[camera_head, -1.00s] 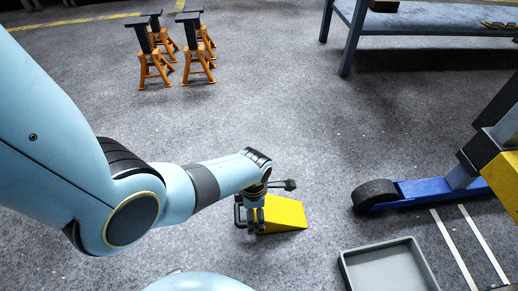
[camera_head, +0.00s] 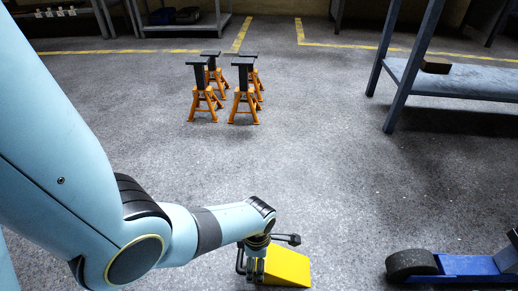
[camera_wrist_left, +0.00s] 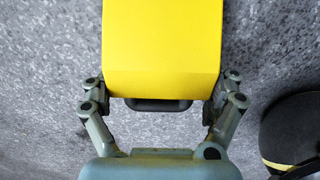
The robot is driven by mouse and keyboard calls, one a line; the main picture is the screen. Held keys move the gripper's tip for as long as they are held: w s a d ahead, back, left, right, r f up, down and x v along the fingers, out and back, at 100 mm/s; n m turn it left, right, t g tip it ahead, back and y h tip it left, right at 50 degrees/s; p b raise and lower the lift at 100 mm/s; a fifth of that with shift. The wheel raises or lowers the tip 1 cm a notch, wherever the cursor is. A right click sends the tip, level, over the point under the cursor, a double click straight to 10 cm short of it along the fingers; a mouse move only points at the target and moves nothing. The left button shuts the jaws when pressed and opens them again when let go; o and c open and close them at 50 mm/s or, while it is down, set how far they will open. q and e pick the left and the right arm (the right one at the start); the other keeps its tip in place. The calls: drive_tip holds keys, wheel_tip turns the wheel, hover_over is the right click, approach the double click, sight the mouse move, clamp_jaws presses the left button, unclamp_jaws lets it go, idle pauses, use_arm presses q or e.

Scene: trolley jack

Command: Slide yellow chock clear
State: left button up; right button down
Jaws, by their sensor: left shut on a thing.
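The yellow chock (camera_head: 286,266) is a wedge on the grey floor at the bottom middle of the head view. It slopes down to the right, away from my gripper. My left gripper (camera_head: 257,262) is at its tall left end, shut on it. In the left wrist view, the chock (camera_wrist_left: 162,45) fills the upper middle, and a dark handle (camera_wrist_left: 158,104) shows on its near end. The left gripper's fingers (camera_wrist_left: 160,95) reach along both sides of the chock. My right gripper is not in view.
A blue jack or frame part (camera_head: 465,265) with a black wheel (camera_head: 411,264) stands right of the chock, with bare floor between. Orange jack stands (camera_head: 241,105) stand further back. A blue-grey bench (camera_head: 470,78) is at the upper right. The middle floor is clear.

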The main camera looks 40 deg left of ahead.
use_arm(q)
drive_tip(key=shift+s+a+f, duration=0.1)
drive_tip(key=shift+s, duration=0.05)
drive_tip(key=o, duration=1.3)
drive_tip(key=shift+c, duration=0.2)
drive_tip(key=shift+o, duration=1)
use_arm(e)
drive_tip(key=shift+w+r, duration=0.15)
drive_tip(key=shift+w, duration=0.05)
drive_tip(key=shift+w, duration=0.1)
use_arm(q)
wheel_tip(320, 180, up, 12)
drive_tip(key=shift+r, duration=0.1)
